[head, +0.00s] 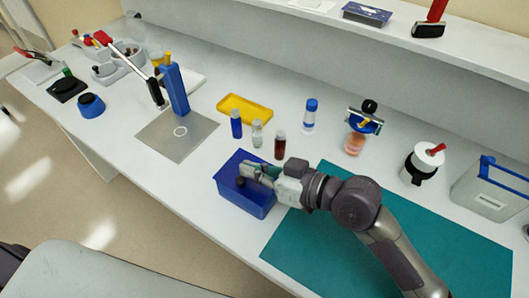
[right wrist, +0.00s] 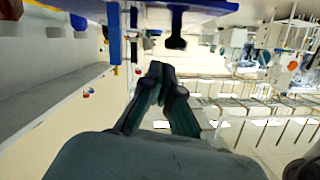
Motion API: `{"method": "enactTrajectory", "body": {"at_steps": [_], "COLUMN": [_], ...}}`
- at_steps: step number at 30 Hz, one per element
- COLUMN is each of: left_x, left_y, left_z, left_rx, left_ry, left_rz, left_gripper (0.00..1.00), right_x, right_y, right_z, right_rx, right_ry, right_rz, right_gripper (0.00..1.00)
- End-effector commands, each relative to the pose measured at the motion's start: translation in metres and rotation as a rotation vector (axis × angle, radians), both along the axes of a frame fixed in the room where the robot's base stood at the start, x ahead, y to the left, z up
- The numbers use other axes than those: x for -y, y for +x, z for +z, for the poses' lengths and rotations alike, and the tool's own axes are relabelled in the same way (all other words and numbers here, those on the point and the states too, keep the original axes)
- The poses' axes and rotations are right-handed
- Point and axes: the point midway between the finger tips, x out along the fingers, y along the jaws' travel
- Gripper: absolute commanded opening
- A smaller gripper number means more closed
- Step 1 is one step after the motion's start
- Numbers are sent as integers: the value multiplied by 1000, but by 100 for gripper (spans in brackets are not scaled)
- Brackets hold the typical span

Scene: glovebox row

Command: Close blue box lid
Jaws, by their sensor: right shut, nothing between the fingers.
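The blue box (head: 250,203) stands on the white bench, just left of the teal mat. Its blue lid (head: 236,164) looks flat across the top, with a small dark knob near the front edge; whether it sits fully flush I cannot tell. The right wrist view shows a blue slab (right wrist: 205,5) edge-on with a dark knob. My right gripper (head: 247,171) is over the lid, fingers shut and empty, close to the knob; contact is unclear. It also shows in the right wrist view (right wrist: 160,70). My arm hides the lid's right part. My left gripper is not in view.
Several small bottles stand behind the box, including a red-brown one (head: 280,145). A yellow tray (head: 245,109) lies further back. The teal mat (head: 330,250) is right of the box, under my arm. A grey plate (head: 177,136) with a blue stand is to the left.

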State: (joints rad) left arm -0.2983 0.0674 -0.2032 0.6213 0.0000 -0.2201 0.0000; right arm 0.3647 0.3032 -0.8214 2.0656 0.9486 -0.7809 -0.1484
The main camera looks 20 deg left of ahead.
Motion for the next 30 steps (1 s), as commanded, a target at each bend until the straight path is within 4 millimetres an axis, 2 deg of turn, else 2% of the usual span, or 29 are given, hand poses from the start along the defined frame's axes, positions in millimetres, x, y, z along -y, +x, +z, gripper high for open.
{"method": "enactTrajectory", "body": {"at_steps": [8, 30], "left_x": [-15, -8], "left_y": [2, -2], "left_z": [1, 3], "left_rx": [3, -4], "left_ry": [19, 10], "left_rz": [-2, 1], "left_gripper": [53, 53], "right_x": [-2, -3], "right_y": [-15, -18], "right_z": [-10, -13], "right_rx": [45, 41], "right_ry": [-16, -16], "right_rz": [0, 0], "right_gripper": [0, 0]}}
